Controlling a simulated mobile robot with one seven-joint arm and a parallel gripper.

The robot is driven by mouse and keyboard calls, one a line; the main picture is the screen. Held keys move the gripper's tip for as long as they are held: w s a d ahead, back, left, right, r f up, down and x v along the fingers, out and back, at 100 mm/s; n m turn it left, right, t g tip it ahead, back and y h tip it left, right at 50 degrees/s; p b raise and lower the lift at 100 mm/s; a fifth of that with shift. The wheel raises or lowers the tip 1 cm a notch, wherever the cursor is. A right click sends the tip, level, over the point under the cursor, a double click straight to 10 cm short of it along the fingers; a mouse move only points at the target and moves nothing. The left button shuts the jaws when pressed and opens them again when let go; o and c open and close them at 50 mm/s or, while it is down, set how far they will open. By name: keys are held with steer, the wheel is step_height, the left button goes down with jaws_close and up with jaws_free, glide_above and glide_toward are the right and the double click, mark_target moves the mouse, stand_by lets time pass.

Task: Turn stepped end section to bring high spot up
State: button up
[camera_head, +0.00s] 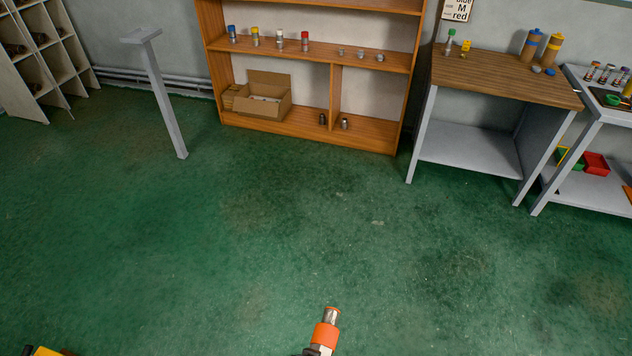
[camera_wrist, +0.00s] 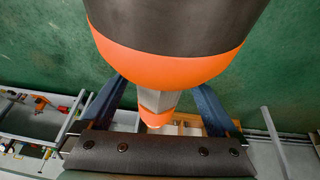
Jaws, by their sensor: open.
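In the wrist view a thick dark cylinder (camera_wrist: 175,25) with an orange band (camera_wrist: 170,62) fills the top. It steps down to a narrower grey section (camera_wrist: 153,101) and a small orange end (camera_wrist: 154,118). My gripper (camera_wrist: 160,92) is open, its blue-grey fingers to the left and right of the grey section with gaps showing. The fingertips are hidden behind the orange band. I cannot make out a high spot. In the head view, an orange and silver piece (camera_head: 325,336) with a narrower silver tip shows at the bottom edge; I cannot tell whether it is the same piece. My gripper is not recognizable there.
The green floor is clear in the middle. A wooden shelf (camera_head: 300,136) stands at the back, with a wood-topped table (camera_head: 500,75) and a grey bench (camera_head: 600,110) on the right. A grey post (camera_head: 165,95) stands at left. Something yellow (camera_head: 45,351) shows at the lower left edge.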

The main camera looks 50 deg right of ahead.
steer(key=c, duration=1.4)
steer(key=shift+a+f, duration=0.1)
steer(key=g+b, duration=0.1)
steer(key=g+h+b, duration=0.1)
steer(key=g+b, duration=0.1)
steer(key=shift+w+f+n+h, duration=0.3)
steer(key=shift+n, duration=0.1)
steer(key=g+h+b, duration=0.1)
steer(key=g+b, duration=0.1)
steer(key=b, duration=0.2)
steer(key=n+g+h+b, duration=0.1)
steer(key=g+b, duration=0.1)
steer(key=b, duration=0.2)
steer(key=shift+w+a+f+g, duration=0.15)
steer(key=shift+f+g, duration=0.25)
steer(key=shift+g+h+b, duration=0.4)
steer(key=shift+b, duration=0.55)
steer(key=shift+r+n+g+h+b, duration=0.2)
steer(key=shift+n+g+h+b, duration=0.25)
steer(key=shift+g+b, duration=0.4)
steer(key=shift+o, duration=0.2)
steer(key=shift+f+n+g+h+b, duration=0.2)
steer(key=shift+n+g+h+b, duration=0.25)
steer(key=shift+g+h+b, duration=0.9)
steer(key=shift+r+b, duration=0.15)
steer(key=shift+b, duration=1.05)
